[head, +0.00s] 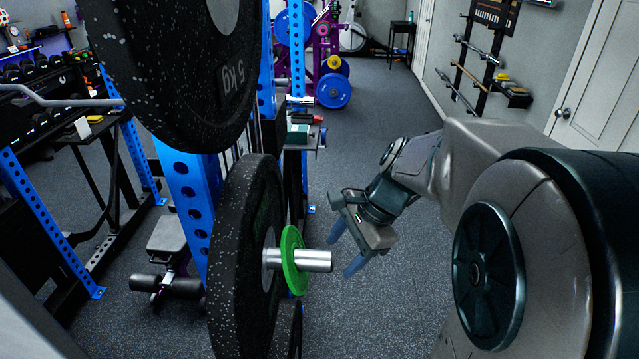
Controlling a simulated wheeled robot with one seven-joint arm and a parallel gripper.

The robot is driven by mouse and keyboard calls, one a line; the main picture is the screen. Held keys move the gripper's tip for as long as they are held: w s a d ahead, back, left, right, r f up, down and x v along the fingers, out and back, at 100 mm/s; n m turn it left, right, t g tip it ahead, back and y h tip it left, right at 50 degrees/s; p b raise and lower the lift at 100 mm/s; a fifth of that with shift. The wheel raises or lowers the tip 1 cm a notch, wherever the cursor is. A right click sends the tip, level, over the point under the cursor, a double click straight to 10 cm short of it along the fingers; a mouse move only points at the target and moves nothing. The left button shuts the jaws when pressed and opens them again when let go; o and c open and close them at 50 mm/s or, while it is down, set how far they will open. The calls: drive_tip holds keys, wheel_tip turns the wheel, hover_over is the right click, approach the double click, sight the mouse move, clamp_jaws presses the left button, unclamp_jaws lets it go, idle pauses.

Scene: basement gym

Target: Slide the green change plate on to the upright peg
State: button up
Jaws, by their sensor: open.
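The green change plate (292,260) is around the silver peg (318,261), which sticks out sideways from the blue rack upright. The plate stands on edge, close to the face of a large black bumper plate (240,262) on the same peg. The peg's bare end shows to the right of the green plate. My gripper (346,248) is open and empty just right of the peg's end, its blue fingers pointing down and left. It looks apart from the green plate. The exact depth gap between fingers and peg is hard to tell.
A black 5 KG plate (185,70) hangs above, near the blue rack upright (192,205). A bench (172,236) stands behind left. Dumbbell racks line the far left, and a bar rack (478,60) is on the right wall. Grey floor (385,110) is clear behind my gripper.

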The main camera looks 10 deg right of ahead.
sight(325, 254)
drive_tip(key=w+d+m+y, duration=0.2)
drive_tip(key=w+m, duration=0.2)
drive_tip(key=m, duration=0.2)
drive_tip(key=b+x, duration=0.4)
drive_tip(key=x, duration=0.2)
drive_tip(key=shift+w+f+b, duration=0.15)
drive_tip(key=shift+b, duration=0.25)
drive_tip(key=shift+b+x, duration=1.35)
drive_tip(key=shift+x, duration=1.55)
drive_tip(key=shift+w+a, duration=0.2)
drive_tip(key=shift+w+a, duration=0.15)
drive_tip(key=shift+a, duration=0.4)
